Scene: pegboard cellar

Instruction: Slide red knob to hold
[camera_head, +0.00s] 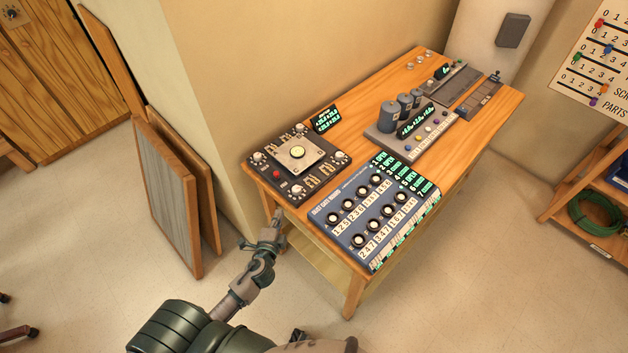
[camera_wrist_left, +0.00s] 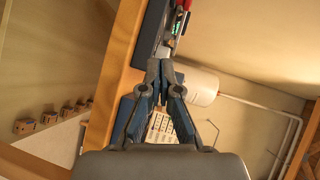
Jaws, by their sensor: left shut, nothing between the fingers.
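A small red knob (camera_head: 599,23) sits on a numbered wall board (camera_head: 574,62) at the upper right of the head view, with blue, green, orange and purple knobs on the rows around it. No "hold" label can be read. A red button (camera_head: 277,173) is on the dark control box (camera_head: 325,160) at the table's near left corner. My left gripper (camera_head: 277,214) is shut and empty, just off that corner. In the left wrist view its closed fingertips (camera_wrist_left: 160,66) point toward a blue-grey box edge with a small red item (camera_wrist_left: 180,22) beyond, too small to identify.
The wooden table (camera_head: 358,97) also carries a blue panel (camera_head: 370,216) with several round knobs, a grey unit with cylinders (camera_head: 428,135) and a slider unit (camera_head: 475,100). Framed panels (camera_head: 165,195) lean on the wall at left. A shelf with a green hose (camera_head: 592,222) is at right.

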